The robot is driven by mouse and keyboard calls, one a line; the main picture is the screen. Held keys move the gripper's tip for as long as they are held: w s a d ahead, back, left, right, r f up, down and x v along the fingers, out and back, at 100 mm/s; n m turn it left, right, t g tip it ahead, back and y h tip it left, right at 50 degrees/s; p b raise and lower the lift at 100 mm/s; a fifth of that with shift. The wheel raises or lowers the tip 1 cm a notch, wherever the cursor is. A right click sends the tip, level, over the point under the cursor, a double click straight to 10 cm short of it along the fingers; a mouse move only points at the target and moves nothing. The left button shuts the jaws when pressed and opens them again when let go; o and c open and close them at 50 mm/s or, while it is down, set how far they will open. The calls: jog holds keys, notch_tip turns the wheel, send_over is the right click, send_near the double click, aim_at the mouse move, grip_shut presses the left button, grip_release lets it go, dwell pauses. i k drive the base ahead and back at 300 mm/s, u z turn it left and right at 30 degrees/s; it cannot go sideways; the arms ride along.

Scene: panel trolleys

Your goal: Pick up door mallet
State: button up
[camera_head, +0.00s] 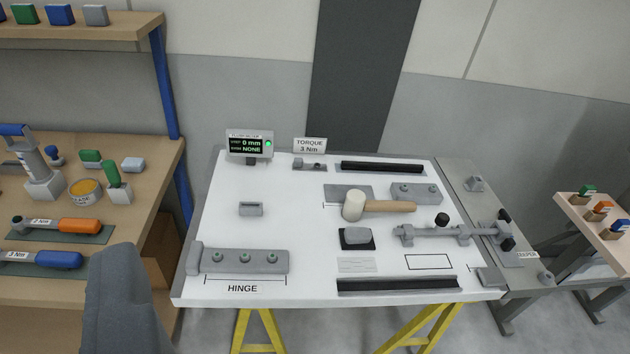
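The mallet (388,207) lies on the white panel (300,225) of the trolley, right of its centre. It has a pale cylindrical head at the left end and a light wooden handle pointing right. Its head is beside a flat grey plate (345,190), and a grey block (417,192) sits just behind the handle. Nothing covers the mallet. A grey rounded part, likely mine, rises at the lower left, well away from the mallet. I cannot see my gripper's fingertips.
A grey clamp bar (435,233) lies in front of the mallet's handle, with a dark pad and grey block (356,236) nearby. A hinge (240,261) lies front left. A display (249,144) stands at the back. A wooden bench (140,215) with tools is left.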

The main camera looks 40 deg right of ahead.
aim_at(356, 202)
jog(key=z, duration=0.3)
jog(key=i, duration=1.2)
jog(key=z, duration=1)
jog(key=i, duration=0.4)
jog(key=z, duration=0.2)
jog(key=k, duration=0.95)
jog(key=z, duration=0.2)
jog(key=i, duration=0.95)
jog(key=u, duration=0.1)
